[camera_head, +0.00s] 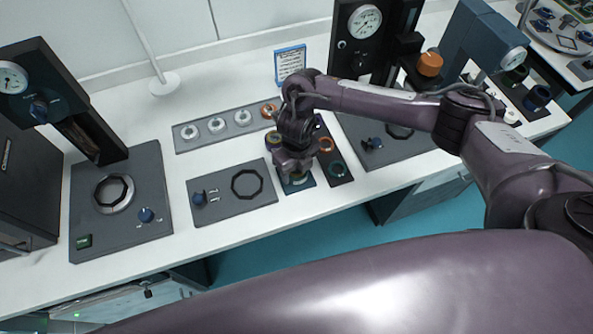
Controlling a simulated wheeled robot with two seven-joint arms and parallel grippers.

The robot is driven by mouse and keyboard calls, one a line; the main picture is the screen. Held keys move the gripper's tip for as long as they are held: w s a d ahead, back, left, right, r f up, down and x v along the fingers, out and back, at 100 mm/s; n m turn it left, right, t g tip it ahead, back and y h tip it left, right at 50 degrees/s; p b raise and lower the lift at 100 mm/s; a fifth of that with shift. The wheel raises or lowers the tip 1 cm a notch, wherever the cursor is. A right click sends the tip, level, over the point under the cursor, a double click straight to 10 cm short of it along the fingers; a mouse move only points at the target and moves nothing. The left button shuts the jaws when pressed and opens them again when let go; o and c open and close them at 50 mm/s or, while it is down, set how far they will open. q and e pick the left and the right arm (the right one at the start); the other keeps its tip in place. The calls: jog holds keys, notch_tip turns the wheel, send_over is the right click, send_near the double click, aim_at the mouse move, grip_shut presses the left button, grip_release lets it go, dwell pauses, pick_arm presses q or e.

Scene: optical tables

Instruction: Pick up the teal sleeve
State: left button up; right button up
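My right gripper (293,168) points down over a small dark teal-blue pad (307,184) near the table's front edge. A round greenish piece (299,179) shows just below the fingers and is partly hidden by them. I cannot tell whether the fingers touch it or how far apart they are. A dark green-teal ring (338,169) lies on the black tray to the right of the gripper. I cannot tell for sure which of these two is the teal sleeve. My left gripper is out of view.
The black tray also holds an orange ring (326,144). A grey strip with several rings (217,125) lies behind to the left. A grey plate (232,207) with a black ring sits close on the left. A blue sign (290,64) stands at the back.

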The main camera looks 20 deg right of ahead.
jog(key=c, duration=0.3)
jog(key=shift+r, duration=0.15)
